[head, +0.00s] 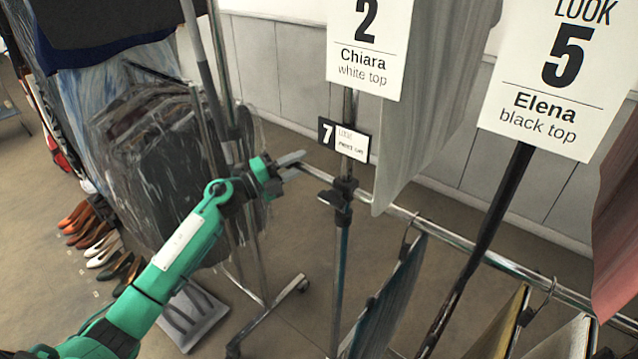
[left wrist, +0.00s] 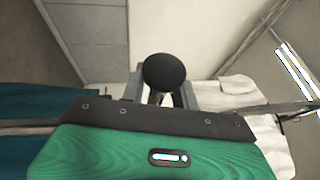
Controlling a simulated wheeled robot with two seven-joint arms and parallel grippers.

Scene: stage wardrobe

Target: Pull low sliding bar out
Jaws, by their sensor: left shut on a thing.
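The low sliding bar (head: 455,240) is a chrome rail running from the left upright toward the lower right in the head view, with hangers on it. My left gripper (head: 290,163) is at the bar's left end, just left of the black clamp (head: 340,200) on the upright. In the left wrist view, a round black end piece (left wrist: 165,72) sits between the fingers of my left gripper (left wrist: 161,90), which is shut on the bar's end. The fingers partly hide the grip. My right gripper is not in view.
Garments hang from the bar, including a teal one (head: 390,300). Look cards, such as Elena's (head: 555,80), stand above. A plastic-covered garment rack (head: 165,160) stands close behind my left arm. Shoes (head: 100,250) line the floor at left.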

